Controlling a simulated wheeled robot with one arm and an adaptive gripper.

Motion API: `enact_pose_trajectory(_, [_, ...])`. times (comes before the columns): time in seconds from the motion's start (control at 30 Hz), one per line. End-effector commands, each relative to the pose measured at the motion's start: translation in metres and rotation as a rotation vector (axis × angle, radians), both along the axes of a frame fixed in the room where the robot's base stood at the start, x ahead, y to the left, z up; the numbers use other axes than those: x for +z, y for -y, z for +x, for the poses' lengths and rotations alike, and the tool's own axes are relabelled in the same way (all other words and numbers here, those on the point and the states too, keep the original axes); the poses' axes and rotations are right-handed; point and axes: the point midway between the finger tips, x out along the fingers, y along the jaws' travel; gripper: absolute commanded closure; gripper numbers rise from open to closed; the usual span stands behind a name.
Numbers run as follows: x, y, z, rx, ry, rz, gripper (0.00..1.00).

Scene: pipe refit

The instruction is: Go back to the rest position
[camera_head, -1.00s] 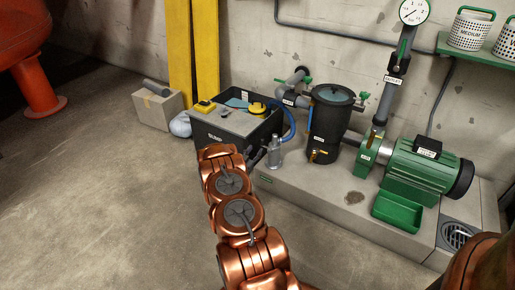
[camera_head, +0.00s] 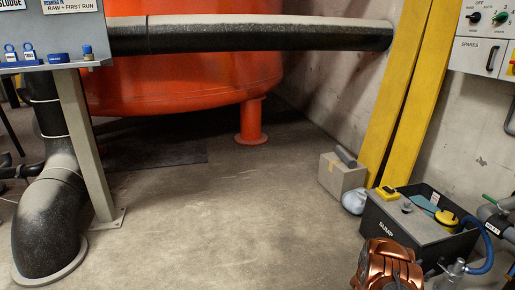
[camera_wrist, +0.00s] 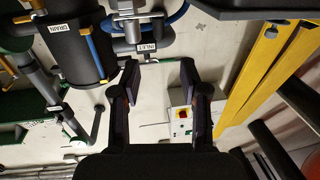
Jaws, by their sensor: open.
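My gripper (camera_wrist: 158,85) shows in the wrist view with its two dark fingers spread wide apart. The gap between them is empty, with pale wall behind it. In the head view only a copper-coloured part of my arm shows at the bottom right, in front of the black sump box (camera_head: 405,228). My gripper itself cannot be made out there. The wrist view looks upside down: a black pot with a DRAIN label (camera_wrist: 80,50) and a pipe with an INLET label (camera_wrist: 130,48) lie beyond the fingers at upper left.
Two yellow posts (camera_head: 402,95) lean by the wall, near a cardboard box (camera_head: 341,176). A large orange tank (camera_head: 190,78) stands at the back, with a black horizontal pipe (camera_head: 250,34) before it. A black elbow pipe (camera_head: 48,220) stands left. The middle floor is clear.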

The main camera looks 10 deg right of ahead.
Motion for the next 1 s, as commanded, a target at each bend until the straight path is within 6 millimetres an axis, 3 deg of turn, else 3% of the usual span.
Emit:
enact_pose_trajectory(0.23, [0.049,-0.021,0.046,0.093,0.021,0.106,0.56])
enact_pose_trajectory(0.47, [0.112,-0.07,0.107,0.248,0.023,0.281,0.56])
enact_pose_trajectory(0.8, [0.212,-0.17,0.166,0.48,-0.032,0.513,0.56])
enact_pose_trajectory(1.0, [0.27,-0.238,0.177,0.611,-0.1,0.638,0.56])
